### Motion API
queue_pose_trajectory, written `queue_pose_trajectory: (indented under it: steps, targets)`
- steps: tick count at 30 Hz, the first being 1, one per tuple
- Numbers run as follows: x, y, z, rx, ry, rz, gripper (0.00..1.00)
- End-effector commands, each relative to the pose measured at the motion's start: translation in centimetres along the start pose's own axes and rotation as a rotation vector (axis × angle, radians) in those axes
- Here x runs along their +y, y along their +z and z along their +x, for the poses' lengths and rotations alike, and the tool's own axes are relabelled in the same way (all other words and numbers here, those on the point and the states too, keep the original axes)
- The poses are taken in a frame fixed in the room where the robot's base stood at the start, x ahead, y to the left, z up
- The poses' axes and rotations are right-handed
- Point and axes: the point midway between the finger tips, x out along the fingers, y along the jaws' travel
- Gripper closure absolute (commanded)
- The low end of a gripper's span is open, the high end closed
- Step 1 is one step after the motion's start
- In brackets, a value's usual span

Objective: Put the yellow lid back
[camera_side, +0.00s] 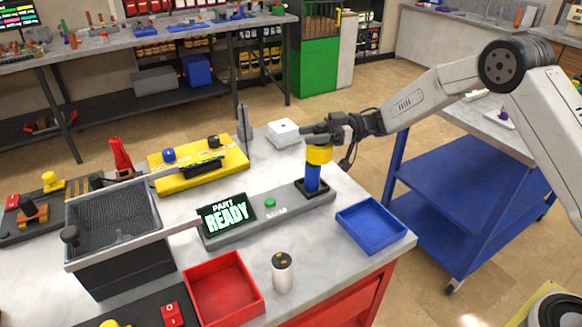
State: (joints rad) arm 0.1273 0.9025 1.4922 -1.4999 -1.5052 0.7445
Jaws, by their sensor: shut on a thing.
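The yellow lid (319,154) is at the top of an upright blue cylinder (313,178). The lid looks shifted slightly to the right of the cylinder's axis, and I cannot tell whether it is seated or just above. The cylinder stands in a dark square holder at the right end of a grey fixture (262,222). My gripper (322,141) reaches in from the right and is shut on the lid's upper part. The fingertips are partly hidden by the gripper body and the lid.
A lit "PART READY" display (227,214) stands on the fixture's left end. A blue tray (371,225) lies to the right, a red tray (223,288) in front left, and a white cylinder (282,272) stands in front. A white box (283,132) sits behind, left of my gripper.

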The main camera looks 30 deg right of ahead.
Motion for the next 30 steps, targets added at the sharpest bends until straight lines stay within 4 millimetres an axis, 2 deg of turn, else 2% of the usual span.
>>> queue_pose_trajectory:
  steps: [3,16,25,30]
  targets:
    - [0.5,0.7,0.2,0.000,0.000,0.000,1.00]
    - [1.1,1.4,0.5,0.000,-0.001,0.000,1.00]
    - [1.8,4.3,0.8,0.000,0.000,0.003,1.00]
    - [1.8,4.9,0.7,0.001,0.000,-0.001,1.00]
